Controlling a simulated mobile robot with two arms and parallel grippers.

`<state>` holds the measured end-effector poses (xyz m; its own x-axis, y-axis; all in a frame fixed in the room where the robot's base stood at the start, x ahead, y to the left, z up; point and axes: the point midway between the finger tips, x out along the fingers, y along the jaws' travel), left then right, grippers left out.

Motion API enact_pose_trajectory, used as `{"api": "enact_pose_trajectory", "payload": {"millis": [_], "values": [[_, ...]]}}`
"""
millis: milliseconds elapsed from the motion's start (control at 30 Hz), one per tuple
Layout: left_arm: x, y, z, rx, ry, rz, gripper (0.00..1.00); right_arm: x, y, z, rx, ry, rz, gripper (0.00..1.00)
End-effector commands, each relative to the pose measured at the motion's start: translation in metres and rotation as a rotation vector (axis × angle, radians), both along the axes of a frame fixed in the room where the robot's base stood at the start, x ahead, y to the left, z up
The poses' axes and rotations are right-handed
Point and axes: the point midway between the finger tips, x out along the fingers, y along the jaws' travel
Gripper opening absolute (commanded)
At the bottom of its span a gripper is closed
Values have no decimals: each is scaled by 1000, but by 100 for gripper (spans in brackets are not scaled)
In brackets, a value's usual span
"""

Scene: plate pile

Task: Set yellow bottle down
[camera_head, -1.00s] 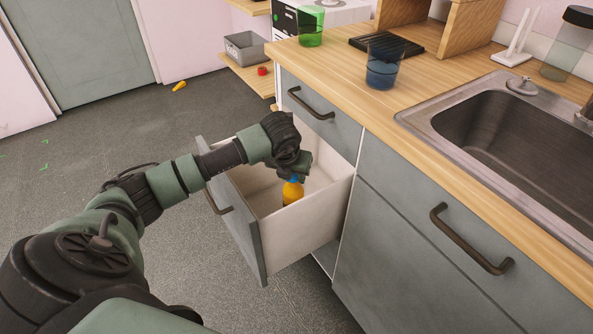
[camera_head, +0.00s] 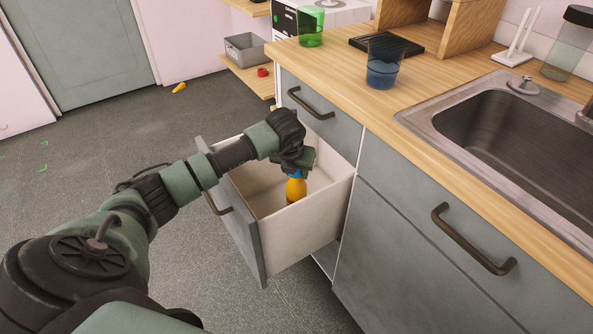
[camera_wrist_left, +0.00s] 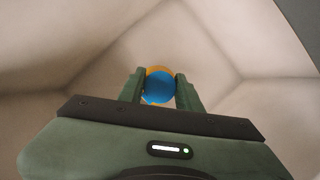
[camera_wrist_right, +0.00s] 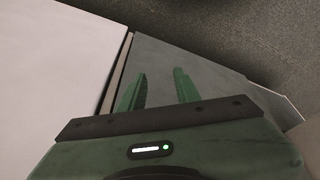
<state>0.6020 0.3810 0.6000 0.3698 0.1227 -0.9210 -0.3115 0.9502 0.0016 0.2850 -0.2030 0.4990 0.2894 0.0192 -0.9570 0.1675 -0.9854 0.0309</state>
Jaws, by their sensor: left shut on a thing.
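The yellow bottle (camera_head: 296,188) with a blue cap is upright inside the open drawer (camera_head: 290,238), seen in the head view. My left gripper (camera_head: 295,168) is above it, shut on its cap end. In the left wrist view the blue cap (camera_wrist_left: 158,87) sits between the two fingers of my left gripper (camera_wrist_left: 160,92), with a rim of yellow behind it. Whether the bottle's base touches the drawer floor cannot be told. My right gripper (camera_wrist_right: 158,90) shows in the right wrist view with its fingers apart and nothing between them.
The drawer's inside is otherwise bare where visible. The wooden counter (camera_head: 335,75) above holds a blue glass (camera_head: 383,66) and a green glass (camera_head: 310,28). A sink (camera_head: 510,125) is at the right. The floor at the left is mostly clear.

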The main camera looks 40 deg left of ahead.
Motion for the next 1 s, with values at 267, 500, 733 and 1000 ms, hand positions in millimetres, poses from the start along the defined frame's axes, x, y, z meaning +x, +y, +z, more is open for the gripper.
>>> {"api": "enact_pose_trajectory", "payload": {"millis": [267,500,733,1000], "values": [[0,0,-2,0,0,0,56,-3,-1,4,-4,3,2,32],[0,0,-2,0,0,0,56,-2,-2,5,-5,-1,3,32],[-4,-1,15,0,-2,-2,56,-1,1,-11,0,14,1,32],[-26,-9,70,1,-4,-3,56,3,2,-46,-1,30,4,32]]}}
